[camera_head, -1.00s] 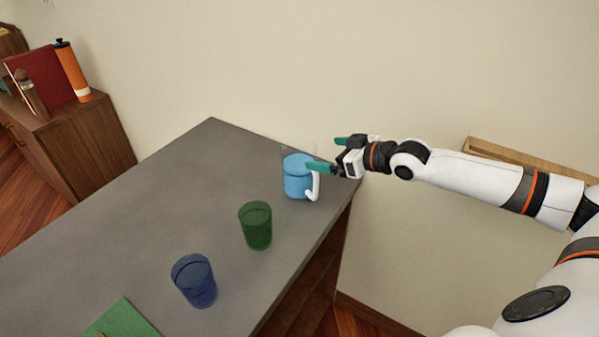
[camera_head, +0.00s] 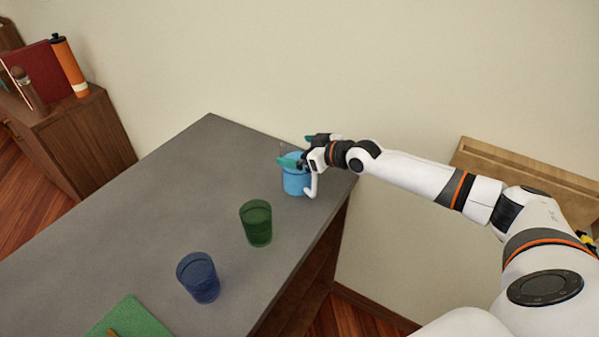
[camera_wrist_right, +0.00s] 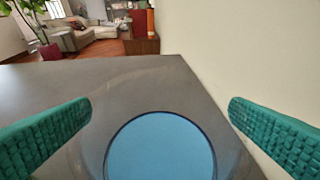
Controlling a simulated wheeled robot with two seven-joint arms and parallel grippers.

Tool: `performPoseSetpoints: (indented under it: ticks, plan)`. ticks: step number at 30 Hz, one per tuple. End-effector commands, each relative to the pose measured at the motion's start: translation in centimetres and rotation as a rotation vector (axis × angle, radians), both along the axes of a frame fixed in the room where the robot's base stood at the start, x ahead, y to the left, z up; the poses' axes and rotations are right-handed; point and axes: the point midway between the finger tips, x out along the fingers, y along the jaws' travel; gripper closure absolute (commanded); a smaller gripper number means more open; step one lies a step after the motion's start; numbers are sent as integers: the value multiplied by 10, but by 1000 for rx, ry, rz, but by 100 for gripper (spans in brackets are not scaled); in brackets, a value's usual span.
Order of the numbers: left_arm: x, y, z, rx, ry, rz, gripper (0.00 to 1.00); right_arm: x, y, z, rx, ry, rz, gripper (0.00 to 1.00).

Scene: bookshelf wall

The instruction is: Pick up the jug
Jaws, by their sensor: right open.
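The jug (camera_head: 295,181) is light blue with a pale handle on its right side. It stands upright near the far right corner of the grey table. My right gripper (camera_head: 293,150) is at the jug's top, its teal fingers spread. In the right wrist view the jug's round blue surface (camera_wrist_right: 160,150) lies low in the middle, between the two open fingers of my right gripper (camera_wrist_right: 160,120), with a gap on each side. The gripper hides part of the jug's rim in the head view. My left gripper is not in view.
A green cup (camera_head: 256,223) and a dark blue cup (camera_head: 198,278) stand nearer on the grey table (camera_head: 150,220). A green flat item (camera_head: 130,318) lies at the front. The wall (camera_head: 380,80) is close behind the jug. A wooden cabinet (camera_head: 75,145) stands at the left.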

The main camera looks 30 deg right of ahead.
Motion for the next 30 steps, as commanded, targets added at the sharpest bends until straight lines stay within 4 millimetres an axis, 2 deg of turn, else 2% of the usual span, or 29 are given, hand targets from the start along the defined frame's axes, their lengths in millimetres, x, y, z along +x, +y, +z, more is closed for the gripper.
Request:
performPoseSetpoints:
  ticks: [2,18,19,26,30]
  plan:
    - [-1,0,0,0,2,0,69,0,0,0,0,0,0,0]
    - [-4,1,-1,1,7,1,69,-1,-1,0,0,1,0,87]
    - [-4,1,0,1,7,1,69,1,-1,4,3,-7,-1,89]
    - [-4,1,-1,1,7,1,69,1,-1,5,3,-7,-1,89]
    - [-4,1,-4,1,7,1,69,1,-1,16,2,-9,0,89]
